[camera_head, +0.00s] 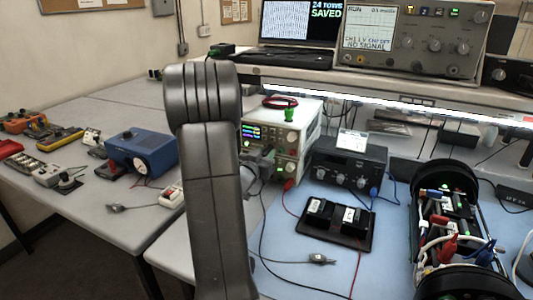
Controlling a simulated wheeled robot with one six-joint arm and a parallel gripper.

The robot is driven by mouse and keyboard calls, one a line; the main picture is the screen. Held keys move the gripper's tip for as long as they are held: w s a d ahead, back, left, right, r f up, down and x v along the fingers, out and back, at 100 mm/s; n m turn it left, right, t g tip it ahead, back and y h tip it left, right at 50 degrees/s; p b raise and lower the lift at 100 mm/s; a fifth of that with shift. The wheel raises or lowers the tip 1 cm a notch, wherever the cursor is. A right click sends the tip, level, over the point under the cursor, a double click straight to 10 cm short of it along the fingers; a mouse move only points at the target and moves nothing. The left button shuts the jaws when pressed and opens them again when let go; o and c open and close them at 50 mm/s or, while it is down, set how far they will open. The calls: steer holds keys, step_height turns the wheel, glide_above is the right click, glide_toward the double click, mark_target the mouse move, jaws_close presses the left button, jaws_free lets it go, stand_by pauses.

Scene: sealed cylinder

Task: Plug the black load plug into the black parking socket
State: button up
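My dark arm stands upright across the middle of the view and hides what lies behind it. A grey part that looks like my gripper (262,163) shows just right of the arm, at the front of the white power supply (290,137). It is too small and partly hidden to tell its fingers' state or whether it holds anything. A black tray (364,238) on the blue mat holds two black blocks with white labels (333,214); these may be the parking sockets. I cannot tell which piece is the load plug.
A black box with knobs (348,162) stands behind the tray. An open cylinder frame with wires and clips (460,233) is at right. A red and a black lead cross the mat. A blue device (142,152) and several tools lie on the left bench.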

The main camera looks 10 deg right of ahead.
mark_target(263, 155)
jaws_close()
steer(key=shift+b+v, duration=0.5)
steer(key=shift+v, duration=2.45)
